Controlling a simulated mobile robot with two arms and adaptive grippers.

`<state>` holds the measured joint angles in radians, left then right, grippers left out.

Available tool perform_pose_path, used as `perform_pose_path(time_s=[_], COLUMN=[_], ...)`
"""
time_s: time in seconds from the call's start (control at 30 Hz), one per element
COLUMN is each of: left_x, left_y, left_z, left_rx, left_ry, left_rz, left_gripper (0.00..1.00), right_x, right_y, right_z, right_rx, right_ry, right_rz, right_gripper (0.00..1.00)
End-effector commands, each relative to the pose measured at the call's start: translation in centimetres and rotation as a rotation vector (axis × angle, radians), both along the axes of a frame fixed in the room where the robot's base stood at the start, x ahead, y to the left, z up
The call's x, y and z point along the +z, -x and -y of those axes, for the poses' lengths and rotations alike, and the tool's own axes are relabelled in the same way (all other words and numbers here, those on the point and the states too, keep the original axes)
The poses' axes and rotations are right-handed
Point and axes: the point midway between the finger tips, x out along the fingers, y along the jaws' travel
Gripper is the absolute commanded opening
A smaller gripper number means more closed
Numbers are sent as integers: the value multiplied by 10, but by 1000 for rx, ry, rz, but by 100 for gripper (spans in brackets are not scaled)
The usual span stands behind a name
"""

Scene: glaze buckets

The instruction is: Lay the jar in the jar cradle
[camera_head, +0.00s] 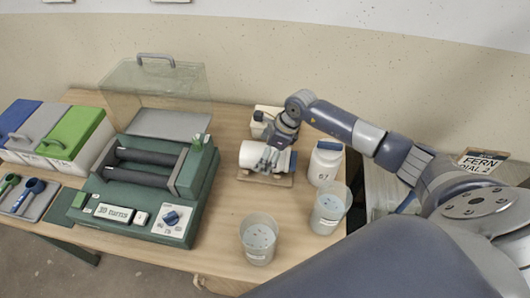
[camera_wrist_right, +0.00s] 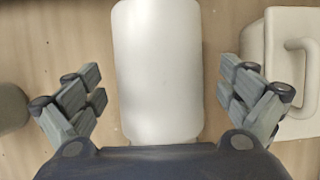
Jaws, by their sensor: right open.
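A white jar (camera_head: 251,154) lies on its side on a small wooden base (camera_head: 283,181), which looks like the jar cradle, right of the green machine. In the right wrist view the jar (camera_wrist_right: 158,70) runs up the middle of the picture. My right gripper (camera_head: 270,157) is over the jar in the head view. In the right wrist view its fingers (camera_wrist_right: 160,95) are spread on either side of the jar, with visible gaps. The gripper hides part of the jar and most of the base. My left gripper is in neither view.
Two translucent buckets (camera_head: 258,240) (camera_head: 329,210) stand in front. A white handled container (camera_wrist_right: 284,70) is beside the gripper. Bare table lies between machine and base.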

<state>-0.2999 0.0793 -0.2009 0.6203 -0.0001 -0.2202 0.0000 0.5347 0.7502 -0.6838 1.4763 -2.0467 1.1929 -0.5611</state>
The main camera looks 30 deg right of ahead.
Motion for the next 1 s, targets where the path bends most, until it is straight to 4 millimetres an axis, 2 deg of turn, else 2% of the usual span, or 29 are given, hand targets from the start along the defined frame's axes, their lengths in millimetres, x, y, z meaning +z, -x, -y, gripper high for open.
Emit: perform_pose_path(time_s=[0.2,0.33,0.8,1.0], left_x=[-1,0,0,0], left_y=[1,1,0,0], left_z=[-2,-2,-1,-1], left_rx=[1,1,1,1], left_ry=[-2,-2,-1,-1], left_rz=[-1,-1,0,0], left_gripper=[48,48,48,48], right_x=[-4,5,91,108], right_y=[3,4,24,28], right_z=[1,4,32,37], right_rx=[0,1,1,-1], right_ry=[4,4,3,1], right_rz=[-10,-6,-1,-2], right_gripper=[98,98,98,98])
